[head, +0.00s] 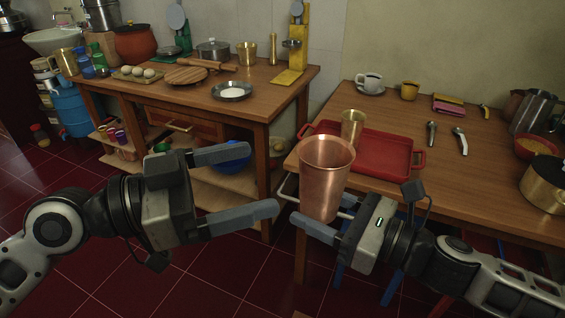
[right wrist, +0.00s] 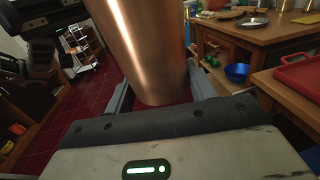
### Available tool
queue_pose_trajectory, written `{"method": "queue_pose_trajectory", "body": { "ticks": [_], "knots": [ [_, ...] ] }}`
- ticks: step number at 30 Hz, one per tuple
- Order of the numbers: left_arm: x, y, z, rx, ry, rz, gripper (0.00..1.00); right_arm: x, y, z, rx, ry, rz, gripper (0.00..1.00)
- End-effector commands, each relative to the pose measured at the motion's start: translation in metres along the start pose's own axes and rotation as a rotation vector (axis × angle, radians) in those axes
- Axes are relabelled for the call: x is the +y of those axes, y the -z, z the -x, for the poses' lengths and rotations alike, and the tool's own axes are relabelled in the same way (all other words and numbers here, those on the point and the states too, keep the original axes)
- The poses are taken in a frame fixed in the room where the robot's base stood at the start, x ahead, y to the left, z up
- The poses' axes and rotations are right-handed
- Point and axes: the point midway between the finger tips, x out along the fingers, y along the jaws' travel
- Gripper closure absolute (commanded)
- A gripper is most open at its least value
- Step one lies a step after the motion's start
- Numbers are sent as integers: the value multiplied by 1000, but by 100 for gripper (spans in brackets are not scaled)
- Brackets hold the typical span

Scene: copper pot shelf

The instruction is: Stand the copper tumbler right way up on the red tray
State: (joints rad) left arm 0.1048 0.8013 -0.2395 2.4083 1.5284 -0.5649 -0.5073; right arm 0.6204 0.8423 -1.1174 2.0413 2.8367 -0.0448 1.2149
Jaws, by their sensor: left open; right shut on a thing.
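The copper tumbler (head: 326,170) is in the air in front of the right table's near left corner, its wide open mouth up and its narrower base down. My right gripper (head: 318,218) is shut on its lower part. In the right wrist view the tumbler (right wrist: 150,45) stands between my two fingers, its rim out of the picture. My left gripper (head: 262,180) is open and empty, to the left of the tumbler and apart from it. The red tray (head: 395,155) lies on the right table, behind the tumbler, which hides part of it.
The tray's middle and right look bare. The left table (head: 200,98) holds pots and plates.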

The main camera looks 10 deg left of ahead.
Motion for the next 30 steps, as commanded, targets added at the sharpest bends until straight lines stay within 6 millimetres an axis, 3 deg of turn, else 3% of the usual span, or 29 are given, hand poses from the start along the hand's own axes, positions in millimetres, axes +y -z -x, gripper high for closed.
{"method": "queue_pose_trajectory", "body": {
  "ticks": [5, 19, 24, 30],
  "knots": [
    [-1, 1, -16, 7, 1, 2, 9, 0, 0, 0, -1, 0, 0, 69],
    [-1, 0, -100, 3, 2, 6, 9, 0, 0, 0, -1, 0, 0, 69],
    [-1, 0, -115, 2, 3, 5, 9, 0, 0, 0, -1, 0, 0, 69],
    [-1, -1, -120, 0, 3, 4, 9, 0, 0, 0, -1, 0, 0, 69]
  ]
}}
